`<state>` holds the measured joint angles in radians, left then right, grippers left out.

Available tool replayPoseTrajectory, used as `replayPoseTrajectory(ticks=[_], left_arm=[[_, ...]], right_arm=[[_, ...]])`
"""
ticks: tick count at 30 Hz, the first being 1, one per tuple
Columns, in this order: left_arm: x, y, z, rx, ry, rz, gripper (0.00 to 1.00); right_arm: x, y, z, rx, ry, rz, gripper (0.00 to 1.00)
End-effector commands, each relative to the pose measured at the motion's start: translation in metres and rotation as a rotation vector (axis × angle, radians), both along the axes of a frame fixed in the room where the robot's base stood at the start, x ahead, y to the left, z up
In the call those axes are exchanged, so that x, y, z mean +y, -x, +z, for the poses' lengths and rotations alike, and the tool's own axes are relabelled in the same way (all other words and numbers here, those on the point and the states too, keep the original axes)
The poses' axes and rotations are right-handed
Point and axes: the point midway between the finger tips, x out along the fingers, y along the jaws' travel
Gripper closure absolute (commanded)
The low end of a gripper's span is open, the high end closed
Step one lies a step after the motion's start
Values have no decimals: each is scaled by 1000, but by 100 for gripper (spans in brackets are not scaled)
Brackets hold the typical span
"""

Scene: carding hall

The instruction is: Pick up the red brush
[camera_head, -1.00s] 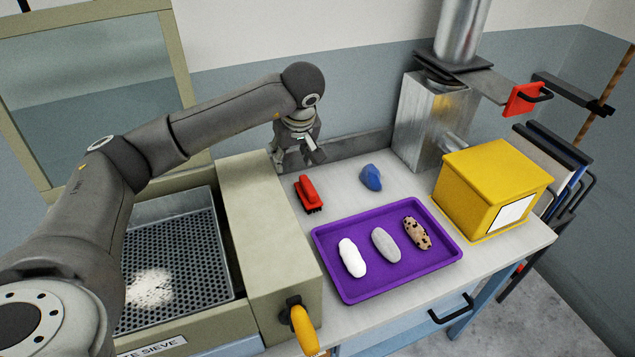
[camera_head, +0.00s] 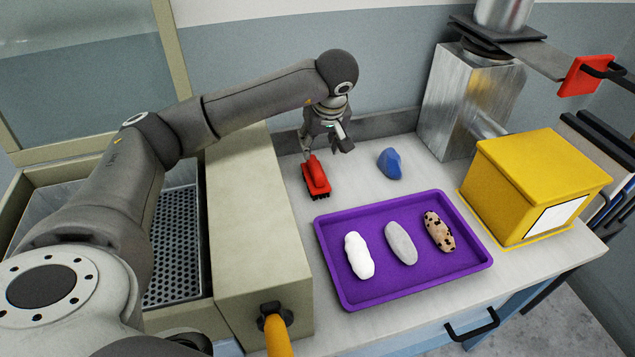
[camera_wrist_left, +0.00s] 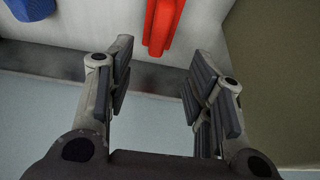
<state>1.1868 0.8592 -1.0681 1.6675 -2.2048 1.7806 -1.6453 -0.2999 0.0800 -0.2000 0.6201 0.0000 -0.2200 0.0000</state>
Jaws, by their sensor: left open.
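The red brush (camera_head: 316,177) lies on the light worktop, red back up with dark bristles below, between the sieve box and the blue lump. My left gripper (camera_head: 326,151) is just behind and above the brush in the head view, its jaws apart and empty. In the left wrist view the brush (camera_wrist_left: 162,22) shows at the top, beyond and between the open fingers (camera_wrist_left: 160,85), its far part cut off by the frame edge. My right gripper is not in view.
A purple tray (camera_head: 335,285) with three oblong lumps stands in front of the brush. A blue lump (camera_head: 389,164) lies right of it. A yellow box (camera_head: 520,180) stands farther right. The sieve housing (camera_head: 245,220) rises close on the left.

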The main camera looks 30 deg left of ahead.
Motion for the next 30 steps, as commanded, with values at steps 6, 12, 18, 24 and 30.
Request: replayPoseTrajectory(ticks=[6,12,18,24,30], left_arm=[[9,-6,-29,5,-1,2,52],[15,-13,-50,3,0,1,52],[20,-18,-67,6,0,1,52],[27,-26,-93,2,1,1,52],[29,-28,-100,0,0,-1,52]], right_arm=[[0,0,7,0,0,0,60],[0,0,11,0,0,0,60],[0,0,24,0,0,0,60],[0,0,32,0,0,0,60],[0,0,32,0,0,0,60]])
